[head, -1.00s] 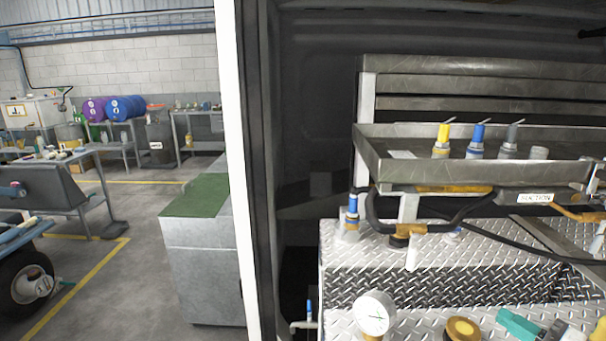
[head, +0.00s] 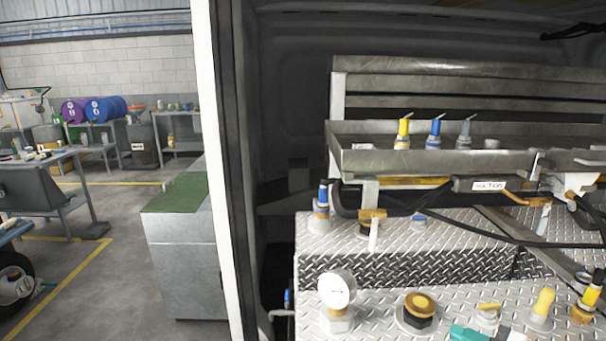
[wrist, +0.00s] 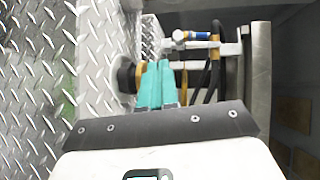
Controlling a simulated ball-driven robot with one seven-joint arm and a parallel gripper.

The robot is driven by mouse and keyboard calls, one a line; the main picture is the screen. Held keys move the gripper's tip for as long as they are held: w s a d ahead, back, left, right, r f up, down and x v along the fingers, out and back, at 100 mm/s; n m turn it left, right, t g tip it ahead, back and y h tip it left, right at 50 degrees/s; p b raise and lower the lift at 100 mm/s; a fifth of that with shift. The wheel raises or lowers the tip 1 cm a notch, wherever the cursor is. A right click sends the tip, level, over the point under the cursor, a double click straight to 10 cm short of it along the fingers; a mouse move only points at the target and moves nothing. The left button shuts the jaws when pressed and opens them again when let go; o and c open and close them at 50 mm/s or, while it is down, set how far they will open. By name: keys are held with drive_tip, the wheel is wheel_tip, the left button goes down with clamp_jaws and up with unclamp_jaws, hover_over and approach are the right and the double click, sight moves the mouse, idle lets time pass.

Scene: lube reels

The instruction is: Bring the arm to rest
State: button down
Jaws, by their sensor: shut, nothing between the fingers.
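My gripper (wrist: 154,82) shows in the wrist view as two teal fingers side by side, closed with nothing between them. Behind the fingertips in that view are a brass-coloured cap and black hoses. In the head view my gripper (head: 466,333) shows only as a teal piece at the bottom edge, over the diamond-plate deck, right of and below the brass cap (head: 419,304). The rest of my arm is mostly out of the head view.
A pressure gauge (head: 337,291) and yellow-topped fittings (head: 543,303) stand on the diamond plate (head: 350,273). Above is a metal tray (head: 440,160) with yellow, blue and grey nozzles. A suction-labelled handle (head: 489,185) and hoses hang below it. Open floor (head: 100,275) lies left.

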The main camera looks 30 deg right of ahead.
drive_tip(key=a+f+n+g+y, duration=0.2)
drive_tip(key=a+f+n+g, duration=0.45)
drive_tip(key=a+f, duration=0.65)
drive_tip(key=s+a+f+n+g+h, duration=0.2)
drive_tip(key=s+a+n+g+h, duration=0.2)
drive_tip(key=s+a+n+g, duration=0.4)
drive_tip(key=s+a+n, duration=0.1)
drive_tip(key=s+a, duration=0.3)
drive_tip(key=s, duration=0.1)
drive_tip(key=shift+a+f, duration=0.15)
drive_tip(key=shift+a, duration=0.2)
